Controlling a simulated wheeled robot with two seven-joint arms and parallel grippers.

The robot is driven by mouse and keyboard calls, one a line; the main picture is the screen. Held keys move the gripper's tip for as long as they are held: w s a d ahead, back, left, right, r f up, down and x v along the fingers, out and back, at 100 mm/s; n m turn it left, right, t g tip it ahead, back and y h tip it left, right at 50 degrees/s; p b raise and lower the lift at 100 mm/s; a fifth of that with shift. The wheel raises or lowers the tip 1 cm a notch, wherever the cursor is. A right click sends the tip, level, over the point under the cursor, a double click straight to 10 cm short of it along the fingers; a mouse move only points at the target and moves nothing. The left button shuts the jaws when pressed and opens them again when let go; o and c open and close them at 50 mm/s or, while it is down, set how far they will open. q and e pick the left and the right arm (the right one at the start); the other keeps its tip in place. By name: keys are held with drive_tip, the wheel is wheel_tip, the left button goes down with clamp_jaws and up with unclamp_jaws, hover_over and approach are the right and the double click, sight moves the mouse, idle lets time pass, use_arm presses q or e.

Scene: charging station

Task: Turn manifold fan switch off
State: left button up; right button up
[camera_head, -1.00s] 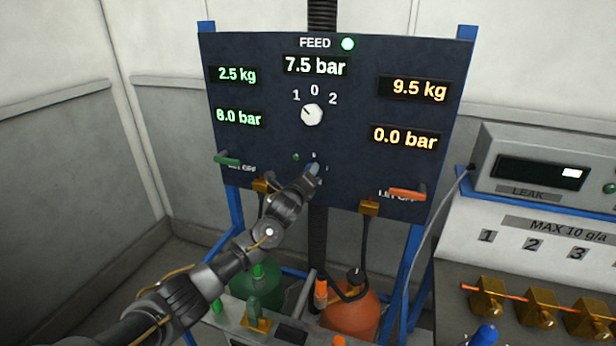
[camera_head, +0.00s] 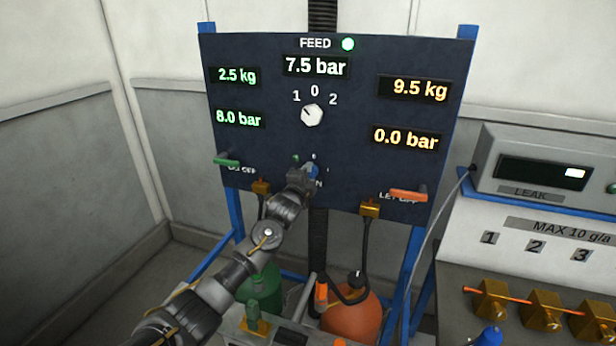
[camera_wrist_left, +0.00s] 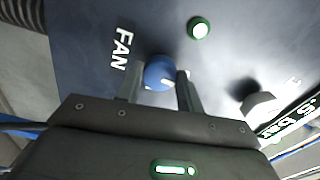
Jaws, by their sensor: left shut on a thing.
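The fan switch is a blue round knob (camera_wrist_left: 160,73) with a white mark, beside the FAN label (camera_wrist_left: 121,48) in the left wrist view. In the head view a bit of the blue knob (camera_head: 313,171) shows low on the dark feed panel (camera_head: 265,95), mostly hidden by my gripper. My left gripper (camera_head: 306,173) is at the knob, with one finger on either side of it and shut on it. The fingers also show in the left wrist view (camera_wrist_left: 160,80). A green lamp (camera_wrist_left: 199,28) is lit near the knob. My right gripper is not in view.
Above the knob is a white selector (camera_head: 312,115) marked 1, 0, 2. A green lever (camera_head: 227,161) and an orange lever (camera_head: 408,195) flank it on the panel. Green (camera_head: 262,288) and orange cylinders (camera_head: 352,315) stand below. A leak station (camera_head: 545,205) is at the right.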

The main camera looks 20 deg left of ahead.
use_arm(q)
drive_tip(key=shift+n, duration=0.6)
drive_tip(key=o, duration=1)
drive_tip(key=s+b, duration=0.3)
drive_tip(key=s, duration=0.7)
drive_tip(key=shift+s+a, duration=0.35)
drive_tip(key=shift+s, duration=0.05)
drive_tip(key=shift+f, duration=0.15)
